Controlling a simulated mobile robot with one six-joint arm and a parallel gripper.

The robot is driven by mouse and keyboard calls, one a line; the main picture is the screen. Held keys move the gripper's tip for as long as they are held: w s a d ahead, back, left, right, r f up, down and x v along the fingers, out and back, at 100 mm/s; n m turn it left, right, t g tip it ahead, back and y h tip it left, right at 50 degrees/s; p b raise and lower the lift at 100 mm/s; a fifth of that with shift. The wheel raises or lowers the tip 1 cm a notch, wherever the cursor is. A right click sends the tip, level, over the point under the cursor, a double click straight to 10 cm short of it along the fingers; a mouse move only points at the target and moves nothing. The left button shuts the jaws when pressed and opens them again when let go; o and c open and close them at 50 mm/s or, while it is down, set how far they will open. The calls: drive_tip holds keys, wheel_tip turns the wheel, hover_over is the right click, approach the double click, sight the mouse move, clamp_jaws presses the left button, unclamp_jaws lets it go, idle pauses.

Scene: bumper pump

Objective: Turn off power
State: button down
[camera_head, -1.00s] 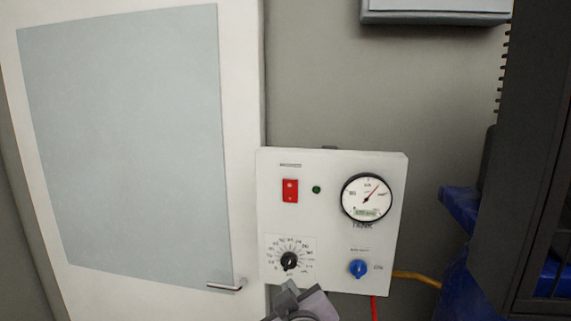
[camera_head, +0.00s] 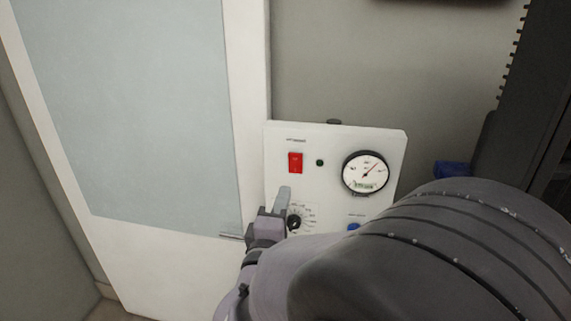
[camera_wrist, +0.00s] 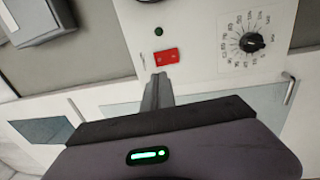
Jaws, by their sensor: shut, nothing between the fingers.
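The red power switch (camera_head: 295,162) is on the upper left of the white control panel (camera_head: 335,140). In the wrist view the red switch (camera_wrist: 167,57) lies just beyond my fingertips. My gripper (camera_head: 283,192) is shut and empty, its tips just below the switch in the head view. The wrist view shows the closed fingers (camera_wrist: 158,78) pointing at the switch; I cannot tell if they touch it. A small green lamp (camera_head: 319,162) sits right of the switch and looks dark.
A round gauge (camera_head: 366,172) is at the panel's right. A black dial (camera_head: 294,221) is just right of my gripper, and a blue knob (camera_head: 353,227) is partly hidden by my arm. A white door (camera_head: 245,100) with a handle (camera_head: 231,237) stands to the left.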

sight(296, 159)
drive_tip(key=p+x, duration=0.2)
drive_tip(key=x, duration=0.9)
drive_tip(key=shift+w, duration=0.1)
drive_tip(key=shift+w+r, duration=0.1)
drive_tip(key=shift+d, duration=0.15)
